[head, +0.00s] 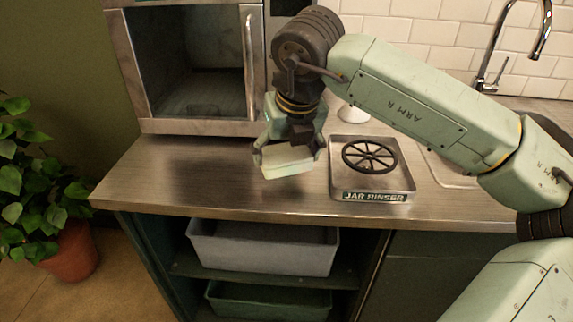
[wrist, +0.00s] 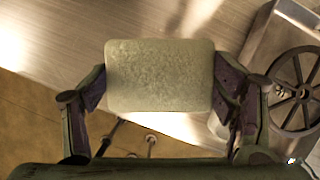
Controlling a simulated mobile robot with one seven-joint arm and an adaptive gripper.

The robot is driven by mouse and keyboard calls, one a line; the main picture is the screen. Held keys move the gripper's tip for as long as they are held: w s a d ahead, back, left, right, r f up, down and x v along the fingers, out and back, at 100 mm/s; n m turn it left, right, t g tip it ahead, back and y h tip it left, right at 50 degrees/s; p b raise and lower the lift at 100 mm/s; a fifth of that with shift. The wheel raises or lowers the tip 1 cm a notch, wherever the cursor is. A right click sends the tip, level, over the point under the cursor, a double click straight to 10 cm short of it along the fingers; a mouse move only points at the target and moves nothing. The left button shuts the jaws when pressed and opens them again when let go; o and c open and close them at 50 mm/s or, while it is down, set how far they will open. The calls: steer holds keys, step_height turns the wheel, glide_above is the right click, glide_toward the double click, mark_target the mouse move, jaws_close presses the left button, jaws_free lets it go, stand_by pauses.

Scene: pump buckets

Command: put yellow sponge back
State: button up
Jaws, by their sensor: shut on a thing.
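The sponge (head: 287,167) is a pale, yellowish block with a faintly greenish lower side in the head view. My gripper (head: 288,153) is shut on it, with one finger at each end, and holds it above the counter (head: 210,188), left of the jar rinser. In the wrist view the sponge (wrist: 160,75) shows its broad, grainy face between the two fingers. The wrist view looks past it to the counter and the floor beyond the front edge.
The jar rinser (head: 341,188), with a black spoked wheel, stands close right of my gripper. A steel oven-like box (head: 195,128) stands behind at left. Grey (head: 265,252) and green (head: 270,303) bins sit on shelves below. The counter's left part is clear.

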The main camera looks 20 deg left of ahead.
mark_target(286, 169)
steer(key=shift+f+p, duration=0.35)
steer(key=shift+f, duration=1.7)
steer(key=shift+f, duration=0.1)
steer(key=o, duration=1.1)
steer(key=b+v, duration=0.1)
steer(key=v, duration=1.1)
steer(key=shift+w+b, duration=0.1)
steer(key=shift+b, duration=0.3)
